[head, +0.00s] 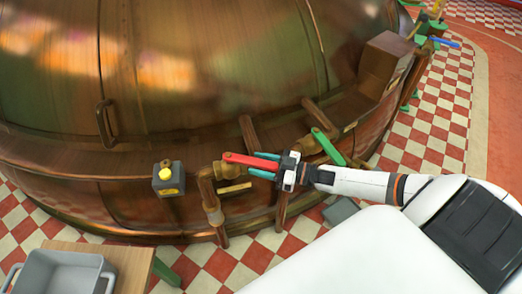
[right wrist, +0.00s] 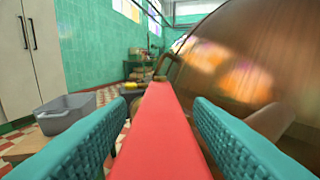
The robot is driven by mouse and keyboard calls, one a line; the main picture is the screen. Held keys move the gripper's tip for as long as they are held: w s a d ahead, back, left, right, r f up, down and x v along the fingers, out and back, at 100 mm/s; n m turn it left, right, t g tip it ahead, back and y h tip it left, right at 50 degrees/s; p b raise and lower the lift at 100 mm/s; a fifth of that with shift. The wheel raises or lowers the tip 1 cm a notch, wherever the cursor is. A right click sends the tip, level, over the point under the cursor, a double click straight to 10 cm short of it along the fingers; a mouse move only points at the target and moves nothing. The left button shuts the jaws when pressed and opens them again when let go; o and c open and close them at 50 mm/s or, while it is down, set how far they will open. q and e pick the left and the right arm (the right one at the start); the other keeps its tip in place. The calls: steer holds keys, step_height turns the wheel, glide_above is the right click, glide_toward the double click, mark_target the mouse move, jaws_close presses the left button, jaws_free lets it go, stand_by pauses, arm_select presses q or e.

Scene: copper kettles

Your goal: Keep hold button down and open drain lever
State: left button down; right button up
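A yellow button (head: 166,174) sits on a small grey box on the copper kettle's lower side. No gripper is at it in the head view. To its right, a red lever (head: 240,158) sticks out on the copper pipework. My right gripper (head: 256,164) is at the red lever, with its teal fingers on either side. In the right wrist view the red lever (right wrist: 158,130) runs between the two open fingers (right wrist: 160,105), with a gap on both sides. My left gripper is in neither view. The pictures carry no label for the lever or button.
The copper kettle (head: 200,60) fills the back, with a handle (head: 105,124) on its side. A green lever (head: 328,147) is just beyond my right gripper. A grey bin (head: 60,272) stands on a wooden table (head: 130,262) at the front left. Red and white tiles show around.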

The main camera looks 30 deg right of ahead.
steer(key=v, duration=0.7)
steer(key=shift+s+d, duration=0.2)
